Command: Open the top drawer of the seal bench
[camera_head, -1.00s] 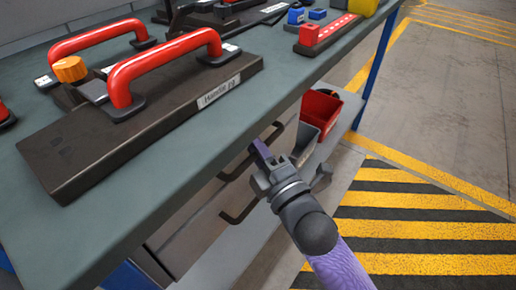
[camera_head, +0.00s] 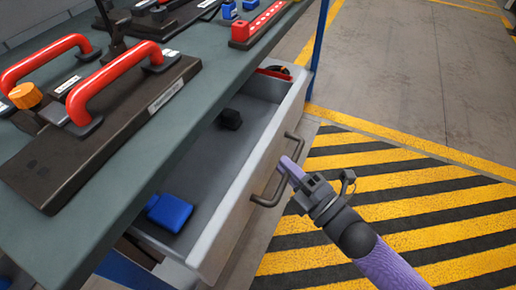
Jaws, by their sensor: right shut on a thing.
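The top drawer (camera_head: 252,170) of the seal bench is pulled out from under the worktop, with its inside in view. Its dark bar handle (camera_head: 267,197) is on the front panel. My right gripper (camera_head: 289,168) comes in from the lower right and is shut on the middle of this handle. Its fingers cover part of the bar. A blue block (camera_head: 170,212) lies in the near end of the drawer and a small black block (camera_head: 229,119) lies farther back. My left gripper is out of view.
The green-grey worktop (camera_head: 150,170) overhangs the drawer. On it are a dark plate (camera_head: 60,165) with a red handle (camera_head: 115,80), an orange knob (camera_head: 25,95) and a red block strip (camera_head: 262,22). Striped floor (camera_head: 400,200) is clear on the right.

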